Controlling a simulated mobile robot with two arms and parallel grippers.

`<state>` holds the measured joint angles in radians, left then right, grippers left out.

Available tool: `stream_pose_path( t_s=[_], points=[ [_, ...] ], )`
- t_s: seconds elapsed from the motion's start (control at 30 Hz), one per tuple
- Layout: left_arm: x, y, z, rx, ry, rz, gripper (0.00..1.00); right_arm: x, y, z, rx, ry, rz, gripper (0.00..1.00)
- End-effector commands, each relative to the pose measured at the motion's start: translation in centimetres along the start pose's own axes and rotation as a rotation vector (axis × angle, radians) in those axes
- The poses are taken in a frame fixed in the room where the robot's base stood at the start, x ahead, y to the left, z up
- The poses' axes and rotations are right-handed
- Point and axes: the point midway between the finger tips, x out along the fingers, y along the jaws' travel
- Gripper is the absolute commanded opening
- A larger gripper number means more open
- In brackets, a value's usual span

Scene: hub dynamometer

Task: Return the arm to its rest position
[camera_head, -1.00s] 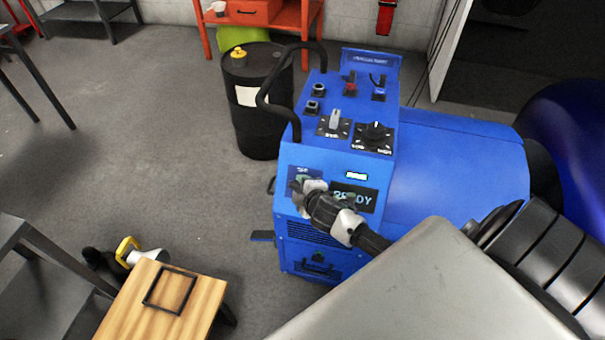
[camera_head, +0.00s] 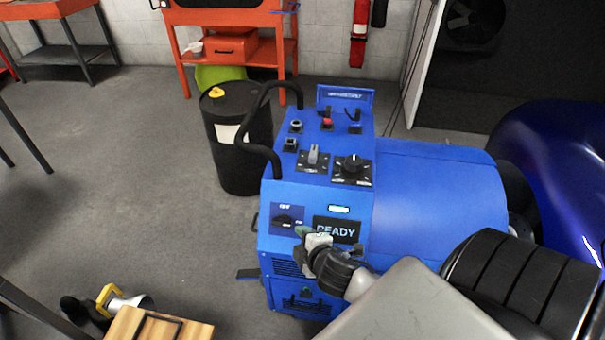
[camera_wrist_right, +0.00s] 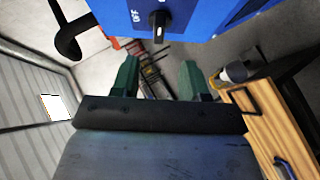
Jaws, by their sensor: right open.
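My right arm comes in from the lower right of the head view. Its gripper (camera_head: 305,234) is in front of the blue dynamometer console (camera_head: 385,195), close to the OFF/ON rotary switch (camera_head: 287,220) and the READY display (camera_head: 338,230). In the right wrist view the two green fingers (camera_wrist_right: 160,78) stand apart with nothing between them. The switch knob (camera_wrist_right: 159,22) shows beyond the fingertips, apart from them. The console (camera_wrist_right: 195,12) fills the top of that view. My left gripper is not in view.
A black drum (camera_head: 240,150) stands left of the console, with a black hose (camera_head: 262,125) looping nearby. A wooden-topped table (camera_head: 150,325) and a yellow-and-white object (camera_head: 115,300) are at the lower left. Black rollers (camera_head: 520,285) are at right.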

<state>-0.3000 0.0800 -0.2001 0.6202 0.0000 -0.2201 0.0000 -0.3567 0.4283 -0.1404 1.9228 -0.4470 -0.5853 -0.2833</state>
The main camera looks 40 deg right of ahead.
Motion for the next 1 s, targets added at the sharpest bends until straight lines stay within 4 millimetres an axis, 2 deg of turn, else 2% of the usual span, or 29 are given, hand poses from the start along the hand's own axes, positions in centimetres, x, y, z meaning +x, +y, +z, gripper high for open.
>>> stream_pose_path(
  t_s=[0.47, 0.57, 0.67, 0.77, 0.8, 0.87, 1.0],
  points=[
    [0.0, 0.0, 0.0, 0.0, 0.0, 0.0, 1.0, 0.1, 0.0, 0.0, 0.001, 0.0, 0.0, 0.45],
    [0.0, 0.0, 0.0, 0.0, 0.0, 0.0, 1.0, 0.4, -1.1, 0.6, 0.015, -0.012, -0.021, 0.45],
    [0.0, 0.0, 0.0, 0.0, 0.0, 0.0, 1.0, 1.4, -4.5, 2.3, 0.061, -0.05, -0.089, 0.45],
    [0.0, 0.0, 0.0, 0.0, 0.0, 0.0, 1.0, 2.2, -10.4, 5.1, 0.147, -0.116, -0.199, 0.45],
    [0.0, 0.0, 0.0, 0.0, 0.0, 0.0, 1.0, 2.3, -13.1, 6.4, 0.189, -0.149, -0.249, 0.45],
    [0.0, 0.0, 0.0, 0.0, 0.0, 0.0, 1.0, 2.0, -17.4, 8.2, 0.256, -0.2, -0.323, 0.45],
    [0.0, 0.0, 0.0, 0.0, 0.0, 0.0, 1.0, -0.4, -27.3, 11.8, 0.411, -0.33, -0.481, 0.45]
  ],
)
